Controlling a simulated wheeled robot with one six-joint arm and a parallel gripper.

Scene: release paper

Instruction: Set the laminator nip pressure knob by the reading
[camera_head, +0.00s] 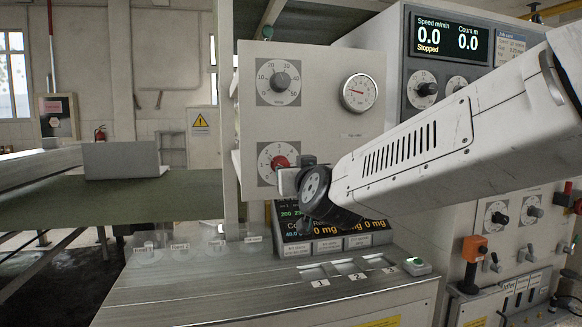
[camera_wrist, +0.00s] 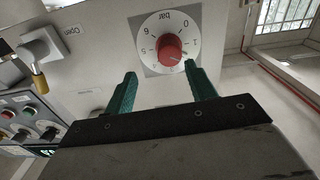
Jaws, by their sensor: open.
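A red knob (camera_head: 280,162) sits on a round white dial on the lower part of the grey panel. In the wrist view the red knob (camera_wrist: 170,50) is at the centre of a dial marked "bar", with numbers from 0 to 6. My gripper (camera_wrist: 160,80) is open, its two green fingers pointing at the dial. Contact cannot be told. A round gauge (camera_head: 358,92) is on the panel's upper right; its needle is too small to read exactly.
A black knob (camera_head: 279,80) with a 0 to 50 scale is above the red one. A speed display (camera_head: 447,38) reads 0.0, "Stopped". A lower display (camera_head: 335,226) showing mg readings is partly behind my arm. A grey tabletop (camera_head: 190,290) lies below.

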